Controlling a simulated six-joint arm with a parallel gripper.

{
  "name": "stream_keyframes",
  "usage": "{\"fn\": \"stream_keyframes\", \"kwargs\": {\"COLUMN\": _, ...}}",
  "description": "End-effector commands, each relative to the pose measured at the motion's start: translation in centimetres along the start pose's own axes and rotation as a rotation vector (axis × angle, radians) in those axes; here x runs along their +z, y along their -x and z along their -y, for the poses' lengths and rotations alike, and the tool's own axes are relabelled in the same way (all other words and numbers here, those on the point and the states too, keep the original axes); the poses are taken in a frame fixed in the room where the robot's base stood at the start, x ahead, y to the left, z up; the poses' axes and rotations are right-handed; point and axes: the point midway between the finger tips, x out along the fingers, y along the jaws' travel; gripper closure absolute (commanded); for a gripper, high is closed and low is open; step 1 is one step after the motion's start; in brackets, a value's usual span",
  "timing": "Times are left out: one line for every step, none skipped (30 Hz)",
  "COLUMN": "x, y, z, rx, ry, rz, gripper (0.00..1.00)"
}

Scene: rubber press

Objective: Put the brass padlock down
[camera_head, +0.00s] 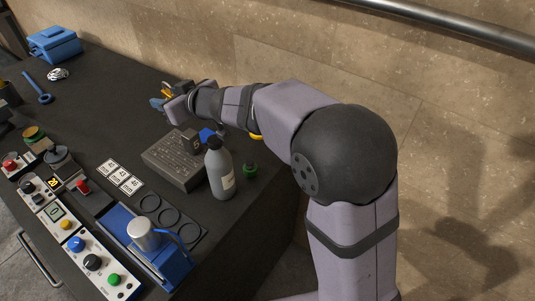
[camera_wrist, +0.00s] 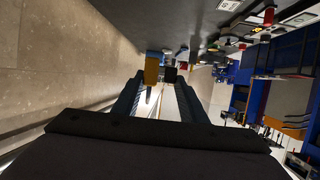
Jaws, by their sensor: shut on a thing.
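The brass padlock (camera_wrist: 151,70) shows as a yellow block at the fingertips in the wrist view, nearer the left finger. My gripper (camera_wrist: 160,84) is shut on it, with a finger on each side. In the head view my gripper (camera_head: 163,98) is at the far end of my outstretched arm, over the back part of the dark bench. A small yellow patch of the padlock (camera_head: 168,92) shows there, partly hidden by the gripper. I cannot tell its height above the bench.
A blue box (camera_head: 54,45) and blue wrench (camera_head: 37,88) lie at far left. Control panels line the left edge. The bench left of my gripper is clear.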

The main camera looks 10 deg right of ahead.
Motion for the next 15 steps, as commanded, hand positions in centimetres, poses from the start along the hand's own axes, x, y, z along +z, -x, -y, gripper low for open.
{"fn": "stream_keyframes", "kwargs": {"x": 0.4, "y": 1.2, "z": -2.8, "rx": 0.034, "ry": -0.011, "rz": -0.005, "gripper": 1.00}}
{"fn": "stream_keyframes", "kwargs": {"x": 0.7, "y": 1.9, "z": -4.0, "rx": 0.049, "ry": -0.016, "rz": -0.004, "gripper": 1.00}}
{"fn": "stream_keyframes", "kwargs": {"x": 1.0, "y": 2.9, "z": -5.7, "rx": 0.068, "ry": -0.023, "rz": -0.005, "gripper": 1.00}}
{"fn": "stream_keyframes", "kwargs": {"x": 1.4, "y": 3.7, "z": -6.9, "rx": 0.083, "ry": -0.029, "rz": -0.004, "gripper": 1.00}}
{"fn": "stream_keyframes", "kwargs": {"x": 1.7, "y": 4.5, "z": -8.1, "rx": 0.097, "ry": -0.034, "rz": -0.003, "gripper": 1.00}}
{"fn": "stream_keyframes", "kwargs": {"x": 2.2, "y": 5.5, "z": -9.6, "rx": 0.116, "ry": -0.042, "rz": -0.002, "gripper": 1.00}}
{"fn": "stream_keyframes", "kwargs": {"x": 2.6, "y": 6.3, "z": -10.6, "rx": 0.129, "ry": -0.047, "rz": 0.000, "gripper": 1.00}}
{"fn": "stream_keyframes", "kwargs": {"x": 2.9, "y": 7.1, "z": -11.6, "rx": 0.141, "ry": -0.052, "rz": 0.001, "gripper": 1.00}}
{"fn": "stream_keyframes", "kwargs": {"x": 3.3, "y": 8.1, "z": -12.7, "rx": 0.157, "ry": -0.060, "rz": 0.003, "gripper": 1.00}}
{"fn": "stream_keyframes", "kwargs": {"x": 3.7, "y": 8.7, "z": -13.5, "rx": 0.167, "ry": -0.064, "rz": 0.006, "gripper": 1.00}}
{"fn": "stream_keyframes", "kwargs": {"x": 4.0, "y": 9.4, "z": -14.2, "rx": 0.177, "ry": -0.070, "rz": 0.007, "gripper": 1.00}}
{"fn": "stream_keyframes", "kwargs": {"x": 4.4, "y": 10.3, "z": -15.1, "rx": 0.190, "ry": -0.076, "rz": 0.010, "gripper": 1.00}}
{"fn": "stream_keyframes", "kwargs": {"x": 4.7, "y": 10.8, "z": -15.6, "rx": 0.198, "ry": -0.080, "rz": 0.012, "gripper": 1.00}}
{"fn": "stream_keyframes", "kwargs": {"x": 5.0, "y": 11.4, "z": -16.1, "rx": 0.205, "ry": -0.085, "rz": 0.015, "gripper": 1.00}}
{"fn": "stream_keyframes", "kwargs": {"x": 5.3, "y": 12.1, "z": -16.8, "rx": 0.216, "ry": -0.090, "rz": 0.017, "gripper": 1.00}}
